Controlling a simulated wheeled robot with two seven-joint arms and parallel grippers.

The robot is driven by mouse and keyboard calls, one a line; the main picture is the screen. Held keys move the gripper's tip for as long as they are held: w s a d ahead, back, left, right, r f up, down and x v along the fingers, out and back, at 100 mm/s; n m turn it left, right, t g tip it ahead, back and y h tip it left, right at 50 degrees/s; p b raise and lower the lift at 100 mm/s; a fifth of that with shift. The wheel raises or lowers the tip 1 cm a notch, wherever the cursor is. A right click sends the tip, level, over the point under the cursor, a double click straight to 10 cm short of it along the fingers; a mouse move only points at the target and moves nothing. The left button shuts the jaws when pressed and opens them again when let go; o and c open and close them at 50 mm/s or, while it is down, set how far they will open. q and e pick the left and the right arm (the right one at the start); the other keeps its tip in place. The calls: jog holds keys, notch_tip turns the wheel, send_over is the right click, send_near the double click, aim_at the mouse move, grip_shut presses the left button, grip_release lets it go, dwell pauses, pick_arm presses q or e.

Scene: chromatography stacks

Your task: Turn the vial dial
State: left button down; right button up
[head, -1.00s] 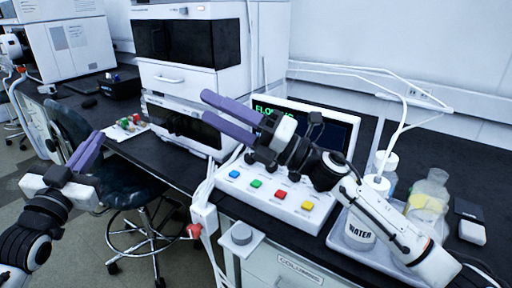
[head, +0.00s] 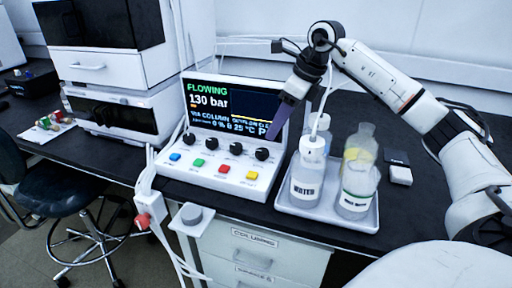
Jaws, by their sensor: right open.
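A white control console (head: 215,178) stands on the black bench. It has a row of several black dials. The rightmost dial (head: 262,154) is close to my right gripper; the dial labels are too small to read, so I cannot tell which one is the vial dial. My right gripper (head: 274,133) has purple fingers pointing down, seen nearly edge-on. It is open and empty, in front of the screen's right edge, just above and right of the rightmost dial. I cannot tell whether it touches the dial. My left gripper is out of view.
The console screen (head: 207,101) reads FLOWING, 130 bar. Coloured buttons, including a yellow one (head: 252,175), line the console front. A tray (head: 330,216) with bottles, including a WATER bottle (head: 306,184), stands close on the right. White instruments (head: 118,112) stand left.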

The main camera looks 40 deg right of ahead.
aim_at(263, 151)
jog(key=x, duration=0.9)
jog(key=shift+a+b, duration=0.15)
jog(key=shift+b, duration=0.2)
jog(key=c, duration=1.1)
jog(key=shift+o, duration=0.2)
jog(key=shift+r, duration=0.1)
